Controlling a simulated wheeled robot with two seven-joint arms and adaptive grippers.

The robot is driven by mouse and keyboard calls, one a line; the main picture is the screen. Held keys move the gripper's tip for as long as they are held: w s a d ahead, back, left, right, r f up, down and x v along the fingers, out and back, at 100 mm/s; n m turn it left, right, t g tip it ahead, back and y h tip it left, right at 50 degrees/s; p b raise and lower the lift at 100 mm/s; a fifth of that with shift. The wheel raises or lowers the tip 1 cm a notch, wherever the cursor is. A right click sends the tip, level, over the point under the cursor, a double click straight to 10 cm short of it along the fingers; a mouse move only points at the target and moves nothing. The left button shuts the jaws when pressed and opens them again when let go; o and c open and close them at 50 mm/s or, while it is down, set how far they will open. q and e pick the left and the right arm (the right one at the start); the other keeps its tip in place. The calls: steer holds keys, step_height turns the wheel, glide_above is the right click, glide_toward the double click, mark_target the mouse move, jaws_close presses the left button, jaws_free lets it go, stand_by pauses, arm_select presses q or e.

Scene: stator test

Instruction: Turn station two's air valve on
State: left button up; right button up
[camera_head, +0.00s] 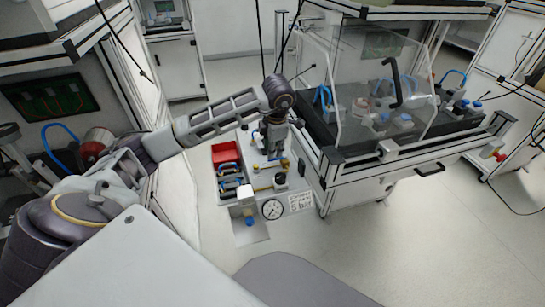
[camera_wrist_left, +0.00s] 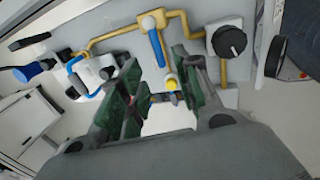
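My left gripper (camera_wrist_left: 158,75) is open, with its green-padded fingers apart. In the wrist view, a valve with a blue lever (camera_wrist_left: 156,48) on brass piping shows between and just beyond the fingertips. The fingers do not visibly touch the lever. A smaller yellow-and-blue fitting (camera_wrist_left: 171,86) sits below it, beside the right finger. In the head view my left gripper (camera_head: 270,142) reaches down over the air panel (camera_head: 237,198), and the arm hides part of it. I cannot tell which station a label gives this valve. My right gripper is not in view.
A round black knob (camera_wrist_left: 230,42) is close right of the fingers. A pressure gauge (camera_head: 272,209) and a "5 bar" sign (camera_head: 300,202) are at the panel's front. A red bin (camera_head: 225,153) stands left. A bench with a clear guard (camera_head: 350,100) stands right.

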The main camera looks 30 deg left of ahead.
mark_target(273, 160)
arm_select(q)
steer(key=f, duration=0.3)
steer(key=shift+w+a+f, duration=0.2)
steer(key=shift+a, duration=0.05)
steer(key=shift+w+f, duration=0.1)
steer(key=shift+f, duration=0.5)
steer(key=shift+a+f, duration=0.1)
steer(key=shift+f, duration=0.1)
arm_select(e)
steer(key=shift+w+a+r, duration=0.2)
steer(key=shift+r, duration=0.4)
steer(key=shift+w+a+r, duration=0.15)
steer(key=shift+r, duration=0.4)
